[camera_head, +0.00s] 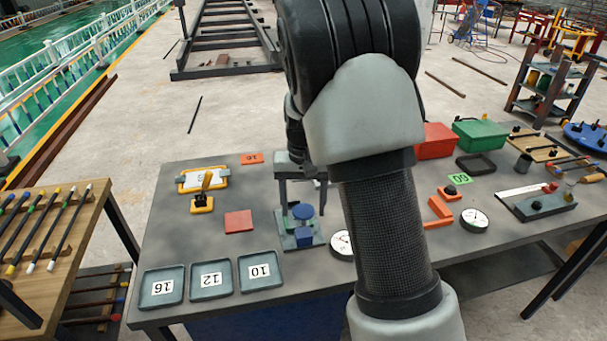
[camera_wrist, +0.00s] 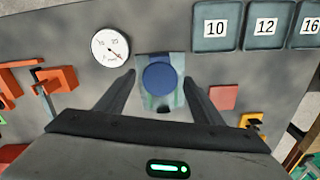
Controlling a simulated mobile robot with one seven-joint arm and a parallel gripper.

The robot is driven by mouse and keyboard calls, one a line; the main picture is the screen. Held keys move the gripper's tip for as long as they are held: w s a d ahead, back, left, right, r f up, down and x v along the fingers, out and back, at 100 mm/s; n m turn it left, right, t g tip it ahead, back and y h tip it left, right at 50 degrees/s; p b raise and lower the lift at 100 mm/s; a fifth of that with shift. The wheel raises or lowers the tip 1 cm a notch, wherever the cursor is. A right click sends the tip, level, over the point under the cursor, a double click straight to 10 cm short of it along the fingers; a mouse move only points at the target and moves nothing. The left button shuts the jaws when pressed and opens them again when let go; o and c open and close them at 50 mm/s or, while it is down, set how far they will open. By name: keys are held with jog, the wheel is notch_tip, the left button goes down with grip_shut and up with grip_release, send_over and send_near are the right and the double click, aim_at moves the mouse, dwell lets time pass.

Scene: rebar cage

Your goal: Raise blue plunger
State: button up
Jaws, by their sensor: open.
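The blue plunger has a round blue top (camera_head: 303,211) and stands on a small grey-green base (camera_head: 288,241) on the grey table. A blue block (camera_head: 304,236) sits at the front of that base. In the wrist view the round blue top (camera_wrist: 160,79) lies between my fingers, seen from above. My gripper (camera_head: 302,205) is open, pointing down, with one finger on each side of the plunger. It also shows in the wrist view (camera_wrist: 159,78), with gaps between both fingers and the disc. The plunger's shaft is hidden in the wrist view.
A dial gauge (camera_wrist: 110,47) lies close beside the base. Trays marked 10 (camera_head: 261,271), 12 (camera_head: 211,279) and 16 (camera_head: 162,287) line the front edge. A red square (camera_head: 238,221) lies to the left, with bare table around it.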

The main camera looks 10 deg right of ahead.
notch_tip(320, 180, up, 16)
jog(key=shift+p, duration=0.35)
jog(key=s+r+n+t+p, duration=0.1)
jog(key=s+r+t, duration=0.1)
jog(key=s, duration=1)
jog(key=s+r+n+t+p, duration=0.1)
jog(key=s+r+t, duration=0.2)
jog(key=s, duration=0.9)
jog(key=shift+s+r+n+t+p, duration=0.3)
jog(key=shift+s+r+p, duration=0.1)
jog(key=shift+r, duration=0.4)
